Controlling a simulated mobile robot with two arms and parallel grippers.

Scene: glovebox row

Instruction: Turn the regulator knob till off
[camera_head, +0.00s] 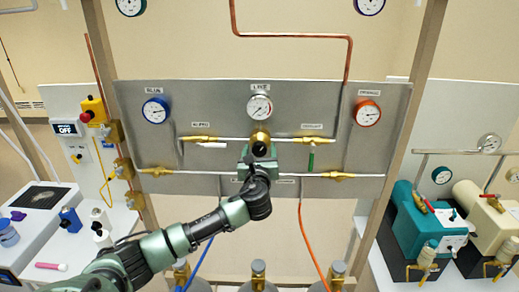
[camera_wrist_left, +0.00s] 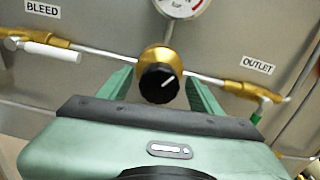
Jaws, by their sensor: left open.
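The regulator knob (camera_head: 260,149) is black and sits on a brass body (camera_head: 260,136) below the central gauge (camera_head: 260,107) on the grey panel. In the left wrist view the knob (camera_wrist_left: 159,84) faces me, and its white line slants toward the upper right. My left gripper (camera_head: 258,160) is in front of the knob. In the left wrist view its green fingers are open, one on each side of the knob (camera_wrist_left: 158,76); I cannot tell whether either touches it. The head view hides the lower part of the knob behind the gripper. My right gripper is not in view.
The bleed valve (camera_head: 202,139), with a white handle, is left of the knob. The outlet valve (camera_head: 311,141), with a green handle, is right. A lower pipe (camera_head: 205,173) crosses the panel. Cylinder tops (camera_head: 258,267) stand below. Teal (camera_head: 415,215) and cream pumps are at right.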

